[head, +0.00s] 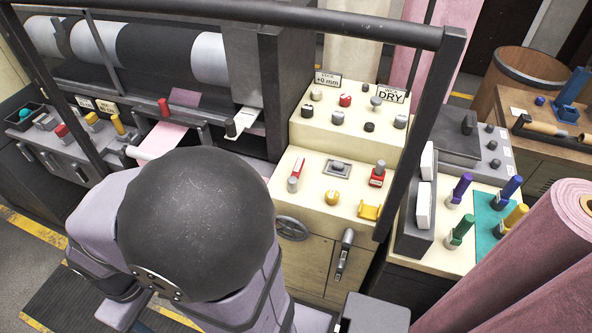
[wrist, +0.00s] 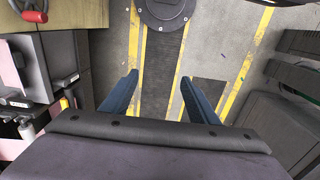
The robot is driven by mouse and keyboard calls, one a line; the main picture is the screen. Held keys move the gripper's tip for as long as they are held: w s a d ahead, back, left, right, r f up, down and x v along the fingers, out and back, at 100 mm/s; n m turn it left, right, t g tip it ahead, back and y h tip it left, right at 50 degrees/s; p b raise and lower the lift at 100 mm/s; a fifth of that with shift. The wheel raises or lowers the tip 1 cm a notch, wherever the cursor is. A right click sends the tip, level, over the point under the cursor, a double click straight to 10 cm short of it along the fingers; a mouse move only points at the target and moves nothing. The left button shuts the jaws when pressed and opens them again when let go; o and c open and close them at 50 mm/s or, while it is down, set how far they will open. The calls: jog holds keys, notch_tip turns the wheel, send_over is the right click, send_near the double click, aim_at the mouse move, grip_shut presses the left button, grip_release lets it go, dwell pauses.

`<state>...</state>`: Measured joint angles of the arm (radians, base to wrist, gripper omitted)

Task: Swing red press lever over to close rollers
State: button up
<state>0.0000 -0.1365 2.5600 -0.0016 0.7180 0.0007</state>
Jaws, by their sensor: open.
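Several red handles show in the head view, and I cannot tell which one is the press lever. A red lever with a grey end (head: 297,169) lies on the cream panel, a red-based switch (head: 377,175) stands to its right, and a red knob (head: 164,106) stands at the front of the roller machine. The rollers (head: 152,52), black and pale, sit at upper left. In the wrist view, a red curved handle (wrist: 36,16) shows at the top left corner. My gripper (wrist: 162,88) is open and empty above the floor, its blue fingers well apart; my arm mostly hides it in the head view.
A dark frame bar (head: 300,18) crosses the top, with a post (head: 425,120) at right. The cream console (head: 330,205) carries several knobs. Yellow-striped floor (wrist: 220,50) lies open below my gripper.

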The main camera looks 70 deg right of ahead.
dwell(0.3)
jog(key=shift+d, duration=0.1)
jog(key=c, duration=0.4)
jog(key=s+d+f+m+b, duration=0.1)
jog(key=s+d+f+m, duration=0.3)
jog(key=d, duration=0.8)
jog(key=s+d+f+m, duration=0.3)
jog(key=s+d+m, duration=0.25)
jog(key=d, duration=0.55)
jog(key=s+d+f+m+b, duration=0.1)
jog(key=s+d+f+m, duration=0.3)
jog(key=d, duration=0.8)
jog(key=w+d+r+m+h, duration=0.1)
jog(key=d+r, duration=0.2)
jog(key=d, duration=0.3)
jog(key=w+d+r+h, duration=0.1)
jog(key=d+r, duration=0.1)
jog(key=d, duration=0.4)
jog(key=w+d+r+m+h, duration=0.1)
jog(key=d+r+h, duration=0.1)
jog(key=d, duration=0.4)
jog(key=shift+w+r+m, duration=0.3)
jog(key=shift+r+m, duration=0.05)
jog(key=shift+r, duration=0.45)
jog(key=shift+d+m+h, duration=0.25)
jog(key=shift+m+h, duration=0.05)
jog(key=shift+m, duration=0.2)
